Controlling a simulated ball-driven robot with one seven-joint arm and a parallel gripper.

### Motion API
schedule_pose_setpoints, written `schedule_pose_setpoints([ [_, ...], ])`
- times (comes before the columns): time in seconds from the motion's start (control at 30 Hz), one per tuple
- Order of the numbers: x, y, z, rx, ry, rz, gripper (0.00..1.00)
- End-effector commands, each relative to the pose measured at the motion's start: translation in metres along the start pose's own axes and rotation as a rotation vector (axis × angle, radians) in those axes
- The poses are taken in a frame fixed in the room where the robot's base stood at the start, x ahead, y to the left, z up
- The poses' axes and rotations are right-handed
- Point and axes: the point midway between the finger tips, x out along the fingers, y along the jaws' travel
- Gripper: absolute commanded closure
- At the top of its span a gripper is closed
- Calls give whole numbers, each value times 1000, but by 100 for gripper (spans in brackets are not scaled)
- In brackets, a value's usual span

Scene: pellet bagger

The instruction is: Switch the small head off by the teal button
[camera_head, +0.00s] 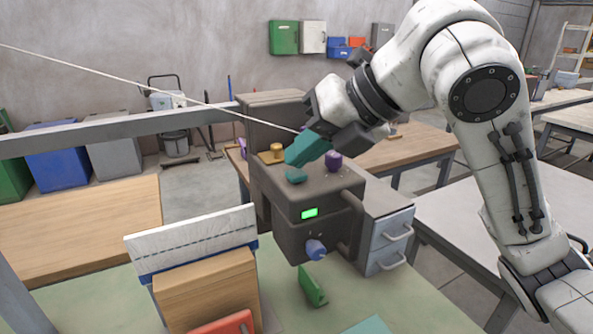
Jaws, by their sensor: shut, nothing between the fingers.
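The teal button (296,176) sits on the sloped top of the dark grey-brown machine head (290,203), near its left front. A lit green display (309,213) is on the head's front face. My gripper (295,159) has teal fingers, shut and empty, pointing down and left. Its tips are just above and behind the teal button in the picture. A narrow gap seems to show between tips and button, but I cannot tell for certain whether they touch.
A yellow knob (276,148) and a purple knob (333,161) stand close on either side of my fingers. A blue-violet nozzle (316,249) juts from the front. Grey drawers (388,245) stand right; a wooden box (207,290) stands front left. A pale cord crosses overhead.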

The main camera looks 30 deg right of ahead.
Motion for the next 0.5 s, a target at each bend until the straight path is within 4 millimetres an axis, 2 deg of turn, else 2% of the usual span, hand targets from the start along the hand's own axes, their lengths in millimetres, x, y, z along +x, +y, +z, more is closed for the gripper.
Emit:
schedule_pose_setpoints([
  [0.5,4,-3,-3,0,0,0,100],
])
